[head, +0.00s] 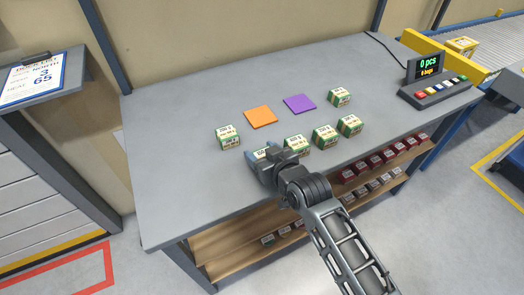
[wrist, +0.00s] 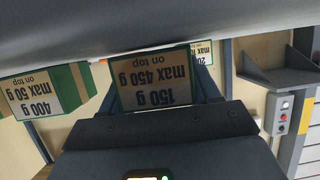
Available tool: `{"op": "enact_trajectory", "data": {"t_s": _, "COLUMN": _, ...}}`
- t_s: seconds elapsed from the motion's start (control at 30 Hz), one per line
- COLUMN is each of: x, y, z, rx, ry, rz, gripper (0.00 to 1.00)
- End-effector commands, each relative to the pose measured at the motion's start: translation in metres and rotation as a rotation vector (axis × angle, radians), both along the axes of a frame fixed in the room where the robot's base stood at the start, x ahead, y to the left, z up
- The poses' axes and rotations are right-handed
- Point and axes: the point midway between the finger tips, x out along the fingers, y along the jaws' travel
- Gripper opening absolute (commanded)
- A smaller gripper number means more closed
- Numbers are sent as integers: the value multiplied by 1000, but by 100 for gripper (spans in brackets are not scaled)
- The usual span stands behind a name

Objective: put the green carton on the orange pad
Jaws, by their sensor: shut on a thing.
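My gripper (head: 265,157) is at the front of the table, shut on a green carton (head: 260,153) with a white label. In the wrist view the held carton (wrist: 155,80) sits between the two fingers, and its label reads 150 g, max 450 g on top. My gripper hides much of it in the head view; I cannot tell whether it touches the table. The orange pad (head: 260,116) lies flat behind my gripper, with nothing on it.
Similar green cartons stand to the left (head: 228,138), right (head: 325,137) and back right (head: 340,97) of the pad. A purple pad (head: 299,103) lies beside the orange one, bare. A display with buttons (head: 432,90) is at the right. The table's left part is clear.

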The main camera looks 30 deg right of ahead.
Motion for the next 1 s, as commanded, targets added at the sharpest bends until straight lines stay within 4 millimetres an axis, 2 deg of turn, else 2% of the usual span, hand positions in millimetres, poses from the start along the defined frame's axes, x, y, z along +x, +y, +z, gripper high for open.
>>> {"op": "enact_trajectory", "data": {"t_s": 0.23, "x": 0, "y": 0, "z": -4, "rx": 0, "ry": 0, "rz": 0, "gripper": 21}}
{"op": "enact_trajectory", "data": {"t_s": 0.27, "x": 0, "y": 0, "z": -4, "rx": 0, "ry": 0, "rz": 0, "gripper": 62}}
{"op": "enact_trajectory", "data": {"t_s": 0.5, "x": 0, "y": 0, "z": -3, "rx": 1, "ry": 0, "rz": 0, "gripper": 85}}
{"op": "enact_trajectory", "data": {"t_s": 0.83, "x": 0, "y": 0, "z": -5, "rx": 1, "ry": 0, "rz": 0, "gripper": 87}}
{"op": "enact_trajectory", "data": {"t_s": 1.0, "x": -20, "y": -1, "z": 3, "rx": 1, "ry": 1, "rz": 0, "gripper": 87}}
